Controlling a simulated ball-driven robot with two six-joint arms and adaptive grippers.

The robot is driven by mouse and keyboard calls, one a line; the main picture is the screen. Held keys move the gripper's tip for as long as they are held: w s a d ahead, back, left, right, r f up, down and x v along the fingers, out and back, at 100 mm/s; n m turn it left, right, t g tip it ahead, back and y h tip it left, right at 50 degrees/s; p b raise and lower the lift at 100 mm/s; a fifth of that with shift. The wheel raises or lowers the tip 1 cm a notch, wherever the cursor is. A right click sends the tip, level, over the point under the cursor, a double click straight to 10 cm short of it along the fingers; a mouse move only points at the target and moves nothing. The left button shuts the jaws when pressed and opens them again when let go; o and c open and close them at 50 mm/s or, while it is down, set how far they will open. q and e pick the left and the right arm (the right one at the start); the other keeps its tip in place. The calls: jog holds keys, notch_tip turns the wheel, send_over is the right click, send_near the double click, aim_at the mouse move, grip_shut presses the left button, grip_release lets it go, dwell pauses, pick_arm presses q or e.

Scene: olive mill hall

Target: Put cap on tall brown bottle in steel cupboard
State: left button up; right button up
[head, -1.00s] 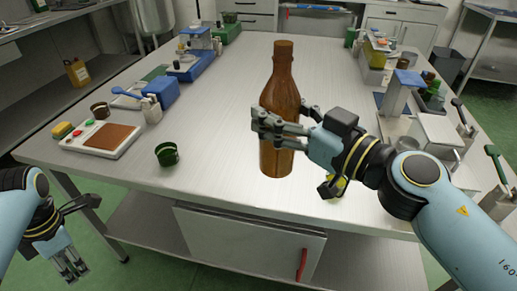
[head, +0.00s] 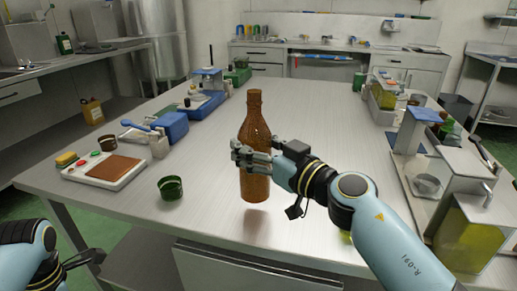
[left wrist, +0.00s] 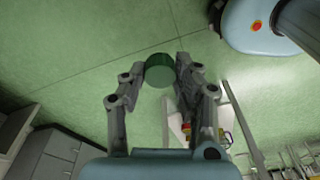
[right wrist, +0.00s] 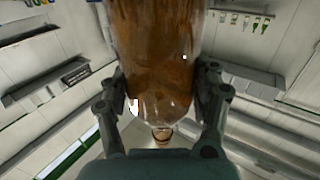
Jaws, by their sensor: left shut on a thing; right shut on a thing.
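The tall brown bottle (head: 256,125) is upright, its mouth bare in the head view, above the front middle of the steel table. My right gripper (head: 250,155) is shut around its body from the right. The bottle also fills the upper middle of the right wrist view (right wrist: 155,50). Its base appears clear of the tabletop. My left gripper (left wrist: 160,75) is shut on a dark green cap (left wrist: 159,68), held between the fingertips over the floor. In the head view that gripper is mostly cut off at the lower left. The steel cupboard (head: 250,272) is below the table front, mostly cut off.
A green cup (head: 170,187) stands left of the bottle, near a white device with a brown plate (head: 108,168). The middle tabletop is clear.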

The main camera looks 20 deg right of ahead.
aim_at(256, 162)
jog(key=shift+r, duration=0.1)
